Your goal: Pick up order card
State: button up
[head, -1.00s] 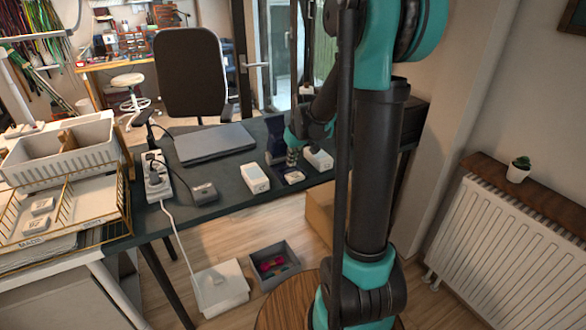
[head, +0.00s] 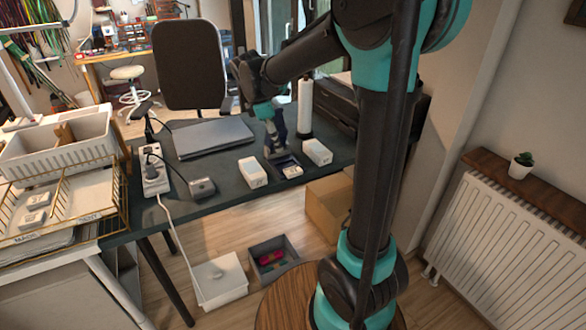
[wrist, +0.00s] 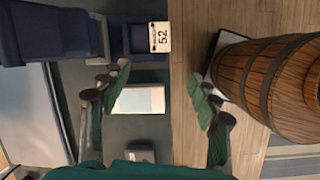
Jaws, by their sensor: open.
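The order card appears to be the small white card marked "52" (wrist: 160,37) at the edge of a dark blue tray (wrist: 128,40) in the wrist view. In the head view a small white card (head: 292,171) lies in the dark tray on the desk's front edge. My gripper (head: 272,152) is above and behind that tray in the head view.
White boxes stand left (head: 252,172) and right (head: 317,152) of the tray. A closed laptop (head: 213,138), power strip (head: 154,172) and small grey device (head: 202,187) are on the desk (head: 225,200). A cardboard box (head: 328,207) and grey bin (head: 272,258) stand below.

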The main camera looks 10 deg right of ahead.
jog(key=a+r+n+h, duration=0.1)
jog(key=r+n, duration=0.1)
jog(key=n, duration=0.1)
send_over(292, 170)
jog(key=s+a, duration=0.1)
jog(key=a, duration=0.1)
jog(key=f, duration=1.1)
jog(key=shift+s+a+f, duration=0.15)
jog(key=shift+a+f, duration=0.05)
jog(key=shift+f, duration=0.15)
jog(key=x, duration=0.5)
jog(key=shift+w, duration=0.2)
jog(key=c, duration=1)
jog(key=shift+o, duration=0.2)
jog(key=shift+r, duration=0.1)
